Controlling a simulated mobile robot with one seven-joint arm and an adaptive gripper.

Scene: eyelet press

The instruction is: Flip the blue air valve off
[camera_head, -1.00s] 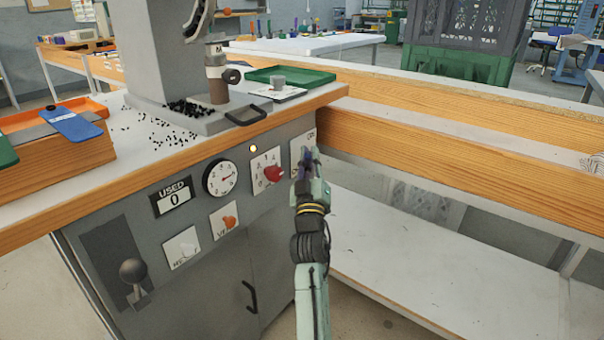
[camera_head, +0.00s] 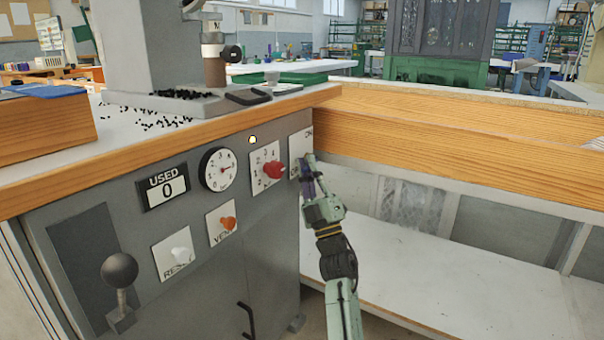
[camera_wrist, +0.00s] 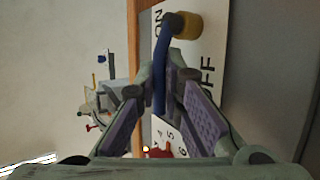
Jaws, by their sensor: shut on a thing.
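The blue air valve's lever (camera_wrist: 161,60) shows in the wrist view, running from a brass-coloured pivot (camera_wrist: 187,25) to between my fingers. Its white plate (camera_wrist: 212,40) carries the words ON and OFF. In the head view the plate (camera_head: 300,142) is at the right end of the grey press panel, and my gripper hides most of the lever. My gripper (camera_head: 309,177) is at the plate's lower part. In the wrist view my gripper (camera_wrist: 160,88) is shut on the lever's handle, with a finger on each side.
A red selector knob (camera_head: 274,170) on a numbered plate sits just left of the valve. Further left are a gauge (camera_head: 219,169), an orange vent knob (camera_head: 228,223) and a white reset knob (camera_head: 180,254). A wooden bench edge (camera_head: 430,153) juts out right of the valve.

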